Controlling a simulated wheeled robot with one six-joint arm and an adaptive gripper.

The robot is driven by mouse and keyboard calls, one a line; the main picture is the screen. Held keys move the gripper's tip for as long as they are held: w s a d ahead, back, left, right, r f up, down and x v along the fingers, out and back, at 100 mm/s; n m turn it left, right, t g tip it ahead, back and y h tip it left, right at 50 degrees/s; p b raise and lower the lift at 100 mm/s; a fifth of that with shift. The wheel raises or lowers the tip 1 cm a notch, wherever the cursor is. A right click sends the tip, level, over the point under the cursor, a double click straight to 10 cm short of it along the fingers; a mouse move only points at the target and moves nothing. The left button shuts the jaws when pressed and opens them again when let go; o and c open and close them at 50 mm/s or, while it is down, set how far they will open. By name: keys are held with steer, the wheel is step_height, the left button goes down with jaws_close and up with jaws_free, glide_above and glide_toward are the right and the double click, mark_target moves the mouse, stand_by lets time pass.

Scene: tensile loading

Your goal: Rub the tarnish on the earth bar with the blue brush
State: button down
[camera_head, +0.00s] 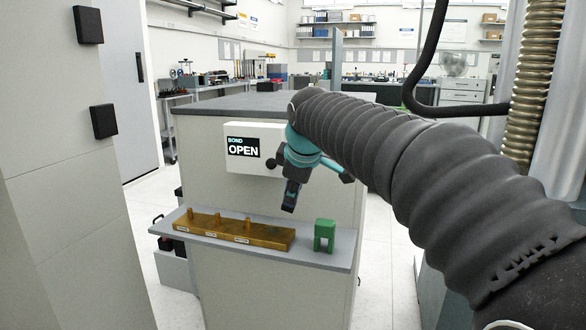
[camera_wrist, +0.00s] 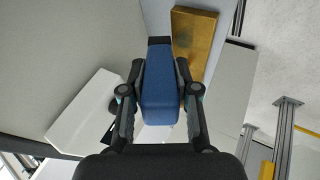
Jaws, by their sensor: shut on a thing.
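The earth bar (camera_head: 232,232) is a long brass-coloured bar with several upright studs and small labels, lying on a grey shelf (camera_head: 335,262). In the wrist view, part of the bar (camera_wrist: 193,40) shows at the top, just right of the brush. My gripper (camera_head: 293,186) is shut on the blue brush (camera_wrist: 160,95), whose body sits between the two fingers with its dark end (camera_wrist: 158,41) pointing away from the wrist. In the head view, the gripper hangs above the bar's right end, apart from it.
A green slotted block (camera_head: 325,236) stands on the shelf right of the bar. A white box with a "BOND OPEN" sign (camera_head: 243,147) is on the cabinet face behind, close to my gripper. A grey cabinet (camera_head: 40,180) stands at left.

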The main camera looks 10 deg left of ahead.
steer(key=shift+r+p, duration=0.6)
steer(key=shift+r, duration=0.65)
steer(key=shift+f, duration=0.15)
steer(key=shift+f+b, duration=0.35)
steer(key=shift+f, duration=0.05)
